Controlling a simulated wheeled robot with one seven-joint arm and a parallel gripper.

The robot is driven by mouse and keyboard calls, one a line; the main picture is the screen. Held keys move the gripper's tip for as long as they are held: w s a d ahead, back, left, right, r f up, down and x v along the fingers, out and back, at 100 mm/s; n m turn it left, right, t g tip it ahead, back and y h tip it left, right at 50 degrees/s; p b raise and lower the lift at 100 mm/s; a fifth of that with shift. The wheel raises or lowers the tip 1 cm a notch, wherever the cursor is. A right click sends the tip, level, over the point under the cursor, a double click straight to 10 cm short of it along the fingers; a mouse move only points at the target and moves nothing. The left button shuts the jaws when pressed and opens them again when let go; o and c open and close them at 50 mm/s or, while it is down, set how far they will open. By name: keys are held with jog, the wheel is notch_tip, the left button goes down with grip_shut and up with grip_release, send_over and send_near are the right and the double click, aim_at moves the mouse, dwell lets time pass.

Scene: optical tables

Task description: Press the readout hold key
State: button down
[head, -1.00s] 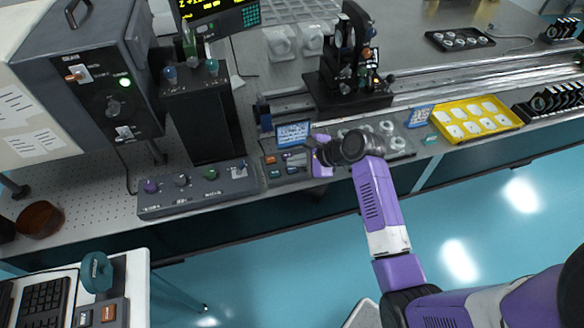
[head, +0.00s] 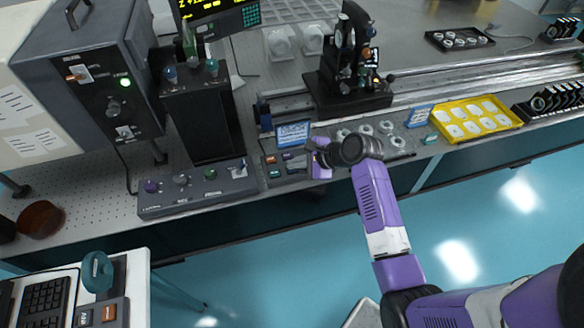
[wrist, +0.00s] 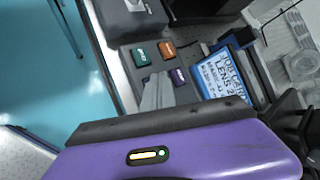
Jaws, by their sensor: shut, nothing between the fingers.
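A small dark key box (head: 283,178) sits at the front edge of the optical table, below a blue-framed sign. It carries an orange key (head: 270,159), a green key (head: 274,173) and purple keys. The wrist view shows the orange key (wrist: 166,49), green key (wrist: 141,57) and a purple key (wrist: 177,77); another purple key is partly hidden by my fingers. The key labels are too small to read. My gripper (wrist: 158,88) is shut and empty, its fingertips over the purple keys. I cannot tell whether they touch.
A grey control box (head: 197,192) with several knobs stands left of the key box. The blue-framed sign (head: 293,134) stands close behind the keys. To the right are lens mounts on a tray, a yellow tray (head: 478,118) and an optical rail. The floor in front is clear.

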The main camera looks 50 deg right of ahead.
aim_at(295, 170)
jog(key=shift+f, duration=0.2)
dwell(0.5)
jog(key=shift+r+p, duration=0.9)
jog(key=shift+p, duration=0.25)
notch_tip(295, 170, up, 2)
jog(key=p, duration=0.3)
jog(key=shift+r, duration=1.5)
